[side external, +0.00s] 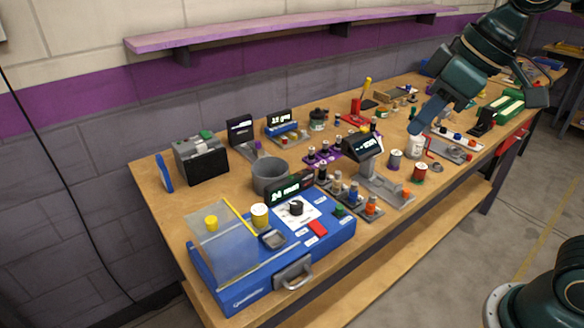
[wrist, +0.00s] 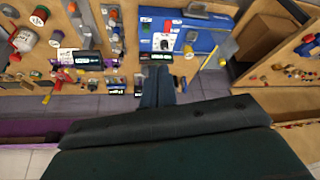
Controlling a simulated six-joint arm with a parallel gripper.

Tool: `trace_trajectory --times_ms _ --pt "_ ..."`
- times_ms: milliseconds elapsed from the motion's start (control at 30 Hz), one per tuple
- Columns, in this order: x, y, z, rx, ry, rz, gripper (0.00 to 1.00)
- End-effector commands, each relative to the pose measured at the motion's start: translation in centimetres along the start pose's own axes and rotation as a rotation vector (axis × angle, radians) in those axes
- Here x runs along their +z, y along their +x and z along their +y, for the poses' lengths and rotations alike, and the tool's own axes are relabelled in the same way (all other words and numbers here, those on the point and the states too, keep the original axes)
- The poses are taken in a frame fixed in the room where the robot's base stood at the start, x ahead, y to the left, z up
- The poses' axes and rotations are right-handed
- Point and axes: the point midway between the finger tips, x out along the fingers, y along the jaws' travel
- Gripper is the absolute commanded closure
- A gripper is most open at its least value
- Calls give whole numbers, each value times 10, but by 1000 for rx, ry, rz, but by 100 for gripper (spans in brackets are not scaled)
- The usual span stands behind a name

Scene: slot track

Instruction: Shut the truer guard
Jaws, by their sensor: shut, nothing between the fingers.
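The blue truer machine (side external: 262,285) sits at the near left end of the bench. Its clear guard (side external: 222,248), with a yellow edge strip and a yellow knob (side external: 211,222), stands over the machine's left end. I cannot tell how far open the guard is. In the wrist view the blue machine (wrist: 190,38) is at the top, with a yellow strip (wrist: 213,53) at its right. My gripper (side external: 416,128) is shut and empty, above the far right half of the bench, well away from the guard. Its dark fingers (wrist: 158,74) show in the wrist view.
A purple shelf (side external: 280,34) runs along the wall. The air above the machine is clear.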

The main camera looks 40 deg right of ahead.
Motion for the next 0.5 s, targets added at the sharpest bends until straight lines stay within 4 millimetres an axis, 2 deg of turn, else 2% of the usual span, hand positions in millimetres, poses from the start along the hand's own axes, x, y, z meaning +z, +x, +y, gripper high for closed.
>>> trace_trajectory --times_ms 100,267,500 --pt "-33 8 -11 -38 -82 -15 100" --pt "-73 20 -29 -86 -189 -28 100" --pt "-126 48 -62 -156 -352 -47 100"
